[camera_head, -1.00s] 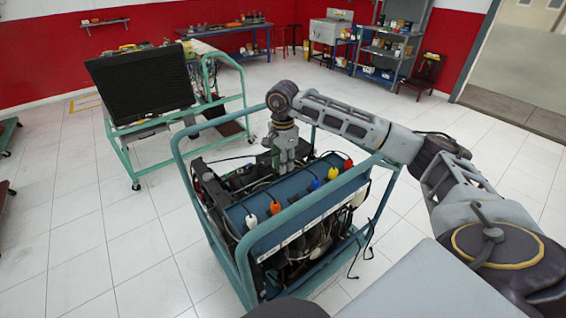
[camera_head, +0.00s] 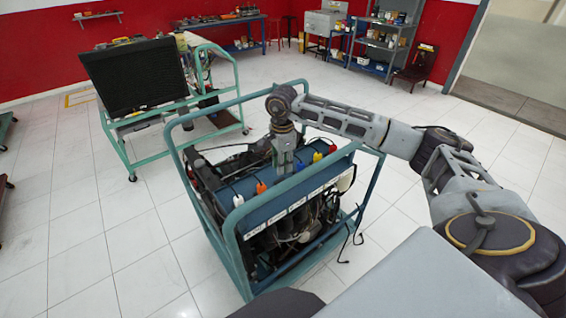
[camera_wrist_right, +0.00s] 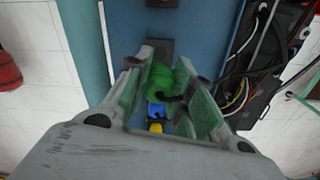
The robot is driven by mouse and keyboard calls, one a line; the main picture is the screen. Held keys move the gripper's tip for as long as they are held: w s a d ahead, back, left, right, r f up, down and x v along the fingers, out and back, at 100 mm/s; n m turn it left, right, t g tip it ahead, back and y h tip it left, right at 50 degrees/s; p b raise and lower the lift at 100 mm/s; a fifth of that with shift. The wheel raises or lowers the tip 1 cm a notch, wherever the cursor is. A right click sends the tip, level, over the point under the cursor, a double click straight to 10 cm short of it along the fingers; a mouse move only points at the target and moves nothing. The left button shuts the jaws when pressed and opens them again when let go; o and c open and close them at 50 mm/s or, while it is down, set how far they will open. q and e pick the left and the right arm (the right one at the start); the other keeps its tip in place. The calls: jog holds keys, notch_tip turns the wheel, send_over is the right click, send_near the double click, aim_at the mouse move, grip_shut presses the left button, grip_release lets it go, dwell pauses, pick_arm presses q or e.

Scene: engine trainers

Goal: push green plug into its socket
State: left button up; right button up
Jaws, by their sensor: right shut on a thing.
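My right gripper (camera_head: 284,168) hangs pointing down over the blue top panel (camera_head: 217,212) of the engine trainer, between the orange plug (camera_head: 261,188) and the blue plug (camera_head: 301,167). In the wrist view the right gripper (camera_wrist_right: 172,88) is shut on the green plug (camera_wrist_right: 172,78), with a black cable curl at its side. Whether the plug's lower end touches a socket is hidden. A dark square plate (camera_wrist_right: 160,49) lies on the panel just beyond the plug. My left gripper is not in view.
The blue plug (camera_wrist_right: 155,109) and yellow plug (camera_wrist_right: 156,127) stand close to the fingers. White (camera_head: 238,200) and red (camera_head: 331,149) plugs stand on the panel. The teal frame (camera_head: 178,150) surrounds the trainer. Black cables (camera_wrist_right: 232,82) run beside the panel.

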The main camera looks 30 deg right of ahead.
jog(key=shift+f+m, duration=0.1)
jog(key=shift+m, duration=0.5)
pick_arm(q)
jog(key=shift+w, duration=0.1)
pick_arm(e)
jog(key=shift+a+m, duration=0.1)
jog(key=shift+m, duration=1.1)
jog(key=shift+f, duration=0.1)
jog(key=shift+f+b, duration=0.3)
jog(key=shift+f, duration=0.2)
jog(key=shift+f+b, duration=0.3)
jog(key=shift+f, duration=0.2)
jog(key=shift+f+b, duration=0.45)
jog(key=shift+f, duration=0.55)
jog(key=shift+f+b, duration=0.35)
jog(key=shift+f, duration=0.05)
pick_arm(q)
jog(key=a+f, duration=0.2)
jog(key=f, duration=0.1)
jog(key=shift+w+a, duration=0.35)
pick_arm(e)
jog(key=shift+f, duration=0.2)
